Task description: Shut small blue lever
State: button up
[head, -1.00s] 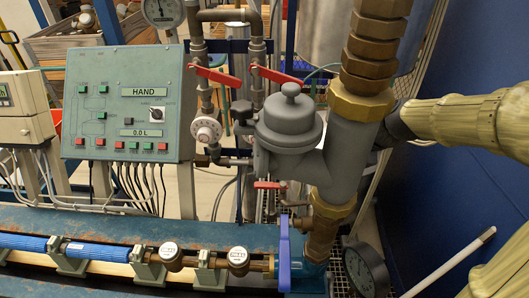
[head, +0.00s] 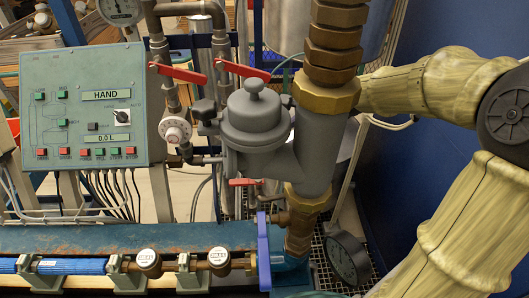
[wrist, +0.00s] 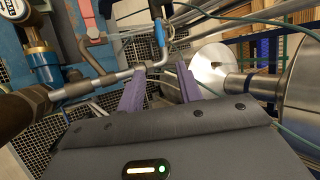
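A small blue lever (wrist: 160,32) shows in the wrist view, upright beside the bend of a thin metal pipe, beyond my fingertips. My gripper (wrist: 160,68) has two purple fingers spread apart with nothing between them. The lever is ahead of the gap, not visibly touched by the fingers. In the head view my gripper is hidden behind the grey filter housing and pipe, and I cannot make out the small lever there. A larger blue lever (head: 263,250) stands upright at the end of the meter line in the head view.
A thick grey and brass pipe (head: 318,150) stands in front of my arm. Red levers (head: 178,73), a pressure gauge (head: 347,260) and a control panel (head: 80,108) are nearby. In the wrist view, a shiny metal cylinder (wrist: 295,75) is close on the right.

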jog(key=p+x, duration=0.1)
jog(key=x, duration=1.6)
jog(key=shift+w+d+f+p, duration=0.1)
jog(key=shift+w+p, duration=0.05)
jog(key=shift+p, duration=0.15)
grip_shut()
